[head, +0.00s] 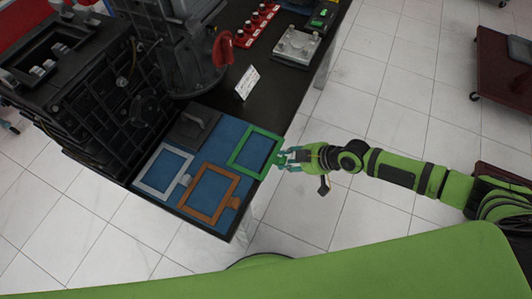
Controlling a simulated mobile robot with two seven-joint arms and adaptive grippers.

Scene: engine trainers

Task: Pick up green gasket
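The green gasket (239,147) is a flat square frame with a small tab on its right side. My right gripper (283,158) reaches in from the right and is at the table edge beside the tab. Its two fingers look spread apart, with the tab close to the gap between them. I cannot tell whether they touch it. My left gripper is not in view.
An orange gasket (190,207) and a grey gasket (145,183) lie left of the green one on the blue mat (226,131). Engine blocks (100,85) stand behind. A small white sign (247,83) stands on the table.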

